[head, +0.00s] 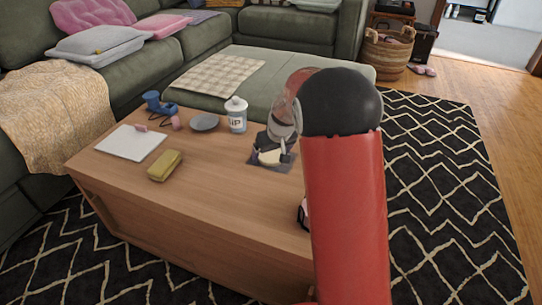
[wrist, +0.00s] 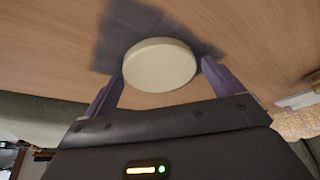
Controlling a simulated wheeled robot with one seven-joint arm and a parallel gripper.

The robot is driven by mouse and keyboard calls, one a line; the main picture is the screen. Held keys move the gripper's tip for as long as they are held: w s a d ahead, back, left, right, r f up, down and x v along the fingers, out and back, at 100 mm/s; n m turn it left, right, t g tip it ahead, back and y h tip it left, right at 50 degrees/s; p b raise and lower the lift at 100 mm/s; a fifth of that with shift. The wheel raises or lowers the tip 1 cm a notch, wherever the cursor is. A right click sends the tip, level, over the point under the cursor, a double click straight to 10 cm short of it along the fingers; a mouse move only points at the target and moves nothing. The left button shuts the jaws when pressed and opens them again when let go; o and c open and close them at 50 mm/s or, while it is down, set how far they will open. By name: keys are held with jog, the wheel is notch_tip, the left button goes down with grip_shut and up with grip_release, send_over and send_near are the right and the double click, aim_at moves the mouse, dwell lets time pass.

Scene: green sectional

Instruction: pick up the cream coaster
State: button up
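The cream coaster (wrist: 160,62) is a thick round disc lying on a dark grey square (wrist: 122,22) on the wooden table. In the head view the coaster (head: 269,157) shows partly, close under my gripper (head: 272,147). In the wrist view my gripper (wrist: 163,74) is open, with one purple fingertip at each side of the coaster's near part. A gap shows at the right finger; the left fingertip is very close to the rim, and I cannot tell if it touches. My red arm hides the table's right end.
On the coffee table (head: 215,190) are a yellow-green case (head: 165,165), a white notebook (head: 130,143), a grey dish (head: 204,122), a white labelled bottle (head: 236,115) and a blue object (head: 158,104). A dark object (head: 303,215) shows partly beside my arm. The table's front middle is clear.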

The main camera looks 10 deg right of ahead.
jog(key=c, duration=0.8)
jog(key=shift+r, duration=0.15)
